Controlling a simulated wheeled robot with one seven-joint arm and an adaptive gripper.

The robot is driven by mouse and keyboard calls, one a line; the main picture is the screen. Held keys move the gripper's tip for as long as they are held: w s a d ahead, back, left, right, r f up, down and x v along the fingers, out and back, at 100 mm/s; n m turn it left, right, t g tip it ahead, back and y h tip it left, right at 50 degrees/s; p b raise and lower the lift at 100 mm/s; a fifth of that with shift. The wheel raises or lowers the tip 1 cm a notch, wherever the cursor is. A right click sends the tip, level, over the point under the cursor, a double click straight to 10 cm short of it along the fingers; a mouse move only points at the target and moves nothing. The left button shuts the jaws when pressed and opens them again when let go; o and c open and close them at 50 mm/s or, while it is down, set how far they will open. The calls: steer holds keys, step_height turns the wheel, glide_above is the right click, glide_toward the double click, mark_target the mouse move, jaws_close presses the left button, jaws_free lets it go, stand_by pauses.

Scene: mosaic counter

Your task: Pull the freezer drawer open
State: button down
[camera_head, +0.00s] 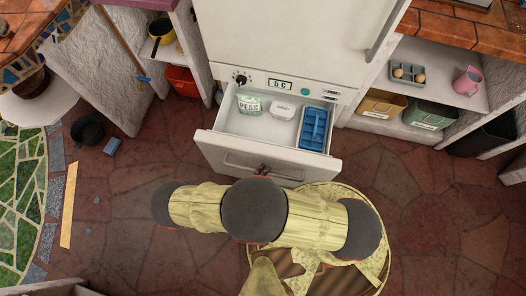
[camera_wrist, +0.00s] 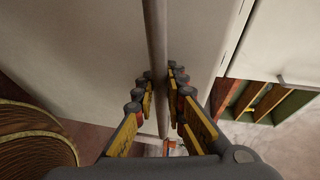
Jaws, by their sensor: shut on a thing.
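The freezer drawer (camera_head: 315,165) is pulled out below the white fridge. It holds a bag of peas (camera_head: 249,103), a small white tub (camera_head: 283,111) and a blue ice tray (camera_head: 314,128). The drawer's bar handle (camera_head: 236,163) runs along its front. In the wrist view the handle (camera_wrist: 157,40) passes between the fingers of my gripper (camera_wrist: 160,84), which is shut on it. In the head view my arm hides most of the gripper.
A red bin (camera_head: 183,81) stands left of the fridge. Shelves with bins (camera_head: 428,114) stand at right. The stone floor right of my arm is clear.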

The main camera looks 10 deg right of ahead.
steer(key=c, duration=1.8)
jaws_free()
